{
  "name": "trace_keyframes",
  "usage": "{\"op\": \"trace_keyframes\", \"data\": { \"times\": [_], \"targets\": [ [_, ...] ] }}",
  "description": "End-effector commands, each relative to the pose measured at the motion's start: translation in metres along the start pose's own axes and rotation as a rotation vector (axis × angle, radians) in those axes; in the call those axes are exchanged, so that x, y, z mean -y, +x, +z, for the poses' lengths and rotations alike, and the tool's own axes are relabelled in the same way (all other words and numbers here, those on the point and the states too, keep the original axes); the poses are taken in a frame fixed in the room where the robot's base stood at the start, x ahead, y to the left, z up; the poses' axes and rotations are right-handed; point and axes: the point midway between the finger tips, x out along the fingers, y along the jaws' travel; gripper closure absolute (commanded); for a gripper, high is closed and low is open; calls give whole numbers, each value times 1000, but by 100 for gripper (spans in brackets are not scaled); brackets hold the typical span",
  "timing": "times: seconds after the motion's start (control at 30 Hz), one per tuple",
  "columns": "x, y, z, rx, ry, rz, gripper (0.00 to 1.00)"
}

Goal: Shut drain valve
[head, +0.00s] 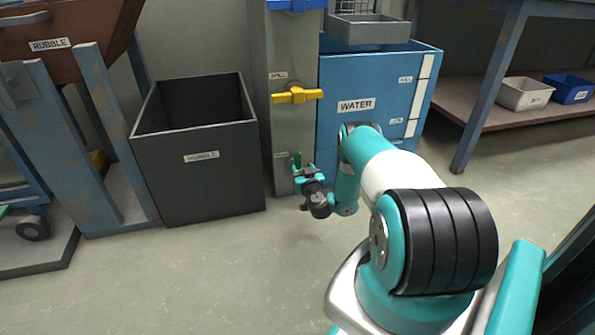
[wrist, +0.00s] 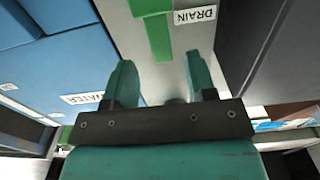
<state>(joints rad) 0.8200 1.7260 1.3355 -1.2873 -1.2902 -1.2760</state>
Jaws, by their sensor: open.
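In the head view a small green part of the handle (head: 297,159) shows low on the column, just above my gripper (head: 307,171). The arm and gripper hide the rest there.
A yellow valve handle (head: 297,95) sits level higher on the same column (head: 292,130), with a blue handle (head: 297,5) above it. The blue WATER tank (head: 375,75) stands right of the column. A dark RUBBLE bin (head: 200,185) stands to the left. Floor in front is clear.

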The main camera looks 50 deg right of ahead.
Motion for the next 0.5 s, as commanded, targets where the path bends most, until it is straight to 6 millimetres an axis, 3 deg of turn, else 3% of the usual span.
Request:
{"op": "trace_keyframes", "data": {
  "times": [0.03,0.5],
  "targets": [
    [0,4,7,-3,-3,-1,49],
    [3,49,3,-1,-4,-8,49]
  ]
}}
